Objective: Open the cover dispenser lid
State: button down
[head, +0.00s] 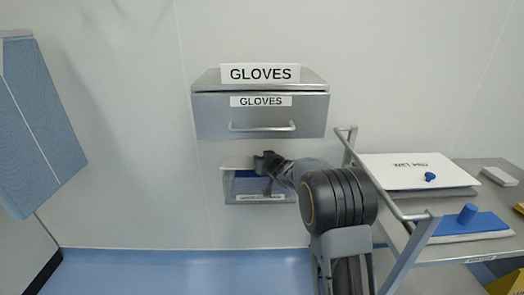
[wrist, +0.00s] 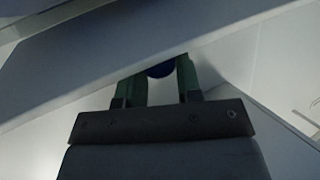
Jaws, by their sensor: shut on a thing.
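The cover dispenser (head: 228,186) is a small metal box on the wall below the glove dispenser, with a label on its lower front and blue material showing inside. A pale lid (head: 236,162) shows at its top left; its exact angle is hard to tell. My gripper (head: 266,162) is at the top of this box, in front of the lid. In the wrist view, the green fingers of my gripper (wrist: 160,78) are shut around a dark blue rounded knob (wrist: 160,71), just beside a large pale panel (wrist: 130,55). My gripper and arm hide the box's right part.
The metal glove dispenser (head: 262,115) with a bar handle hangs directly above my gripper. The floor at the left is clear.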

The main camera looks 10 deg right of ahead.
jog(key=r+p, duration=0.1)
jog(key=p, duration=0.1)
jog(key=r+p, duration=0.1)
jog(key=p, duration=0.1)
jog(key=shift+w+d+g+p, duration=0.1)
jog(key=shift+w+g+p, duration=0.2)
jog(key=shift+w+g, duration=0.1)
jog(key=shift+p, duration=0.85)
jog(key=shift+w+f, duration=0.1)
jog(key=shift+f, duration=0.2)
jog(key=c, duration=0.8)
grip_release()
jog(key=p+v, duration=0.1)
jog(key=v, duration=1.3)
jog(key=shift+w, duration=0.1)
